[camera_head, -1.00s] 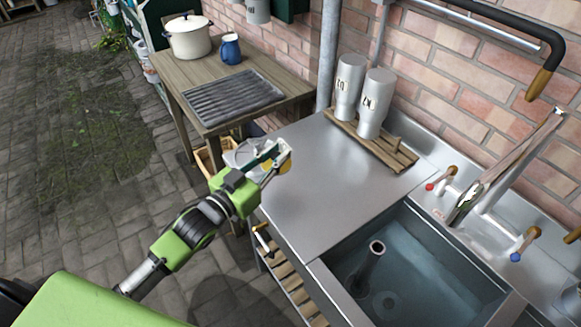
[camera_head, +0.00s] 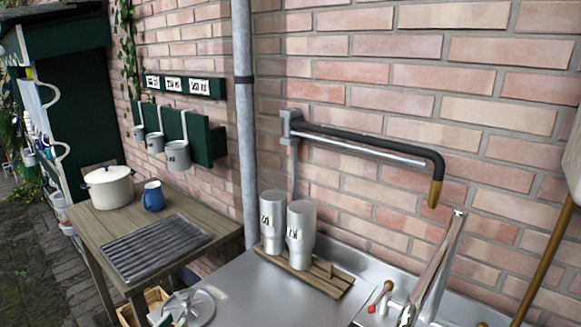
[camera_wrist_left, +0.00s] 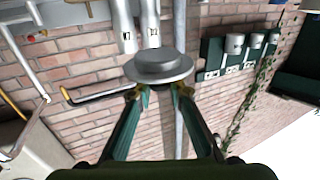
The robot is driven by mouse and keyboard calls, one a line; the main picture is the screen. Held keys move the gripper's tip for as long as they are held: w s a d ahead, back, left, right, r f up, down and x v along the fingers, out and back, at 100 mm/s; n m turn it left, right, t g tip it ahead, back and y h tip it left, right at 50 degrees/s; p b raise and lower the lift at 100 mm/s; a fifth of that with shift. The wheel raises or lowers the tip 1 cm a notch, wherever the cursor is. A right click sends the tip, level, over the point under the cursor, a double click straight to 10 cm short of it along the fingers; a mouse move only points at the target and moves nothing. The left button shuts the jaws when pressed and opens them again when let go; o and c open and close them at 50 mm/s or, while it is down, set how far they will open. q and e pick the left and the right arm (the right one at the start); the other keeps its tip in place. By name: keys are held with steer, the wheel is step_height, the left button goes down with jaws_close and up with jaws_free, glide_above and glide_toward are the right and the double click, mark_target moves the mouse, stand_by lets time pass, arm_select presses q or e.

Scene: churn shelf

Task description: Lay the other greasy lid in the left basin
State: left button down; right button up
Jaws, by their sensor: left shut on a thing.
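A round grey metal lid (camera_head: 190,306) shows at the bottom edge of the head view, held in front of the steel drainboard's left end. In the left wrist view the lid (camera_wrist_left: 160,68) has a raised round middle and sits at the fingertips of my left gripper (camera_wrist_left: 160,91), which is shut on it. In the head view only a bit of my left gripper (camera_head: 166,321) shows at the bottom edge. The left basin is below the head view's frame. My right gripper is not in view.
A steel drainboard (camera_head: 235,290) carries a wooden rack (camera_head: 325,283) with two metal cans (camera_head: 300,235). A wooden table (camera_head: 90,235) at left holds a ribbed tray (camera_head: 155,247), a cream pot (camera_head: 109,188) and a blue jug (camera_head: 153,196). A tap (camera_head: 435,262) stands at right.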

arm_select(q)
steer(key=s+d+r+n+y, duration=0.1)
steer(key=s+d+n+y, duration=0.2)
steer(key=d+y, duration=0.2)
steer(key=shift+s+d+r+t, duration=0.3)
steer(key=shift+d, duration=0.15)
